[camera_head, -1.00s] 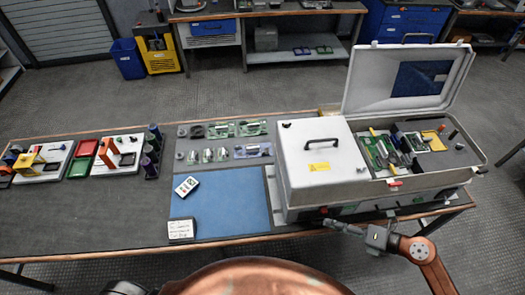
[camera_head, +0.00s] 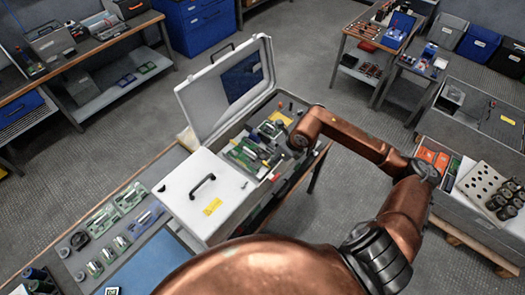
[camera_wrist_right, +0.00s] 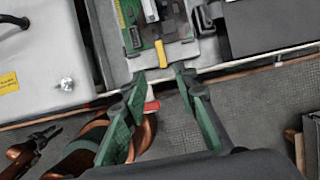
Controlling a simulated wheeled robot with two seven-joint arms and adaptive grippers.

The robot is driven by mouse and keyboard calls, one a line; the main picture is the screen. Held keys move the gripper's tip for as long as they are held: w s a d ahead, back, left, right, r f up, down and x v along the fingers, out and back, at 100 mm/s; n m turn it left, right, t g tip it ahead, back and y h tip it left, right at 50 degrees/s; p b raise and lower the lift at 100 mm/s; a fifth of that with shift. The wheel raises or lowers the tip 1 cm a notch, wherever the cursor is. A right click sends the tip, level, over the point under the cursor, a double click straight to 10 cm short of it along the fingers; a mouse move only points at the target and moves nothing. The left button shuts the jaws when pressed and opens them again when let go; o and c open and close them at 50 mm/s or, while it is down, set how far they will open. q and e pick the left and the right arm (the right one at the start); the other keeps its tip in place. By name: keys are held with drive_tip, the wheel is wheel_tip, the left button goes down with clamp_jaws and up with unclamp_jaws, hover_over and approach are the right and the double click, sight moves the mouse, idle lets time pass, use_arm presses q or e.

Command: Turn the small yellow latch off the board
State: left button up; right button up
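The small yellow latch (camera_wrist_right: 161,53) shows in the right wrist view as a narrow upright bar at the near edge of the green board (camera_wrist_right: 146,22). The board lies in the open side of the white case and also shows in the head view (camera_head: 243,155). My right gripper (camera_wrist_right: 164,76) has its two green fingers apart with nothing between them. Its fingertips are just short of the latch, one to each side of its line. In the head view my right wrist is over the case's near side and its fingers cannot be made out.
The white case (camera_head: 208,190) has a raised lid (camera_head: 210,100) at the back. A red piece (camera_wrist_right: 152,106) sits beside the left finger. A dark box (camera_wrist_right: 265,22) lies right of the board. The blue mat (camera_head: 150,270) is at the lower left.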

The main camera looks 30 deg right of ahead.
drive_tip(key=shift+w+d, duration=0.1)
drive_tip(key=shift+w, duration=0.2)
drive_tip(key=shift+p+x, duration=0.9)
drive_tip(key=shift+x, duration=2.75)
clamp_jaws()
